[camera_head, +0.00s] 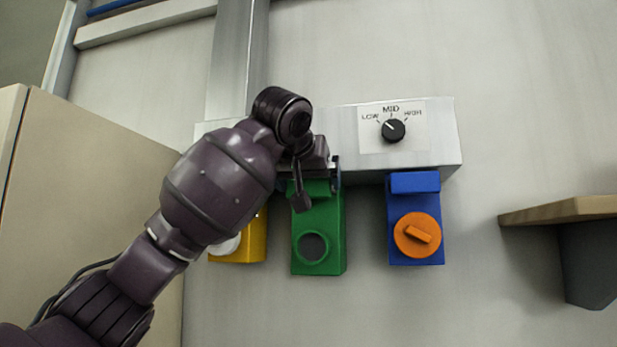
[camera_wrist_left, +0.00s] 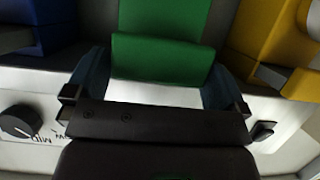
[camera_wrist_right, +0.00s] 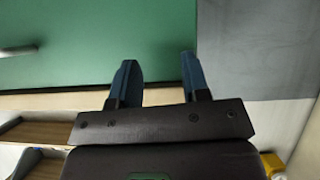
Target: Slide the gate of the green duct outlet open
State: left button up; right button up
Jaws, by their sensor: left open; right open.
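The green duct outlet (camera_head: 332,250) hangs under the white duct box, with a round dark opening low on its front. Its raised upper piece, which looks like the gate's tab, is mostly behind my left gripper (camera_head: 319,178). In the left wrist view the green tab (camera_wrist_left: 162,58) lies between the two fingers of my left gripper (camera_wrist_left: 157,72). The fingers are open, one on each side of the tab; I cannot tell whether they touch it. My right gripper (camera_wrist_right: 159,62) is open and empty, away from the outlets and outside the head view.
A blue outlet (camera_head: 397,208) with an orange knob (camera_head: 408,232) is right of the green one. A yellow outlet (camera_head: 255,240) is left, partly behind my arm. The white duct box (camera_head: 340,120) carries a dial (camera_head: 394,130). A wooden shelf (camera_head: 565,211) juts out at right.

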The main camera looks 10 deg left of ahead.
pick_arm(q)
jog(key=shift+w+f, duration=0.15)
jog(key=shift+w, duration=0.1)
pick_arm(e)
jog(key=shift+s+f, duration=0.15)
jog(key=shift+s, duration=0.2)
pick_arm(q)
jog(key=shift+c, duration=0.5)
pick_arm(e)
jog(key=shift+w, duration=0.1)
pick_arm(q)
jog(key=c, duration=0.9)
pick_arm(e)
jog(key=shift+w+r, duration=0.2)
jog(key=shift+w, duration=0.05)
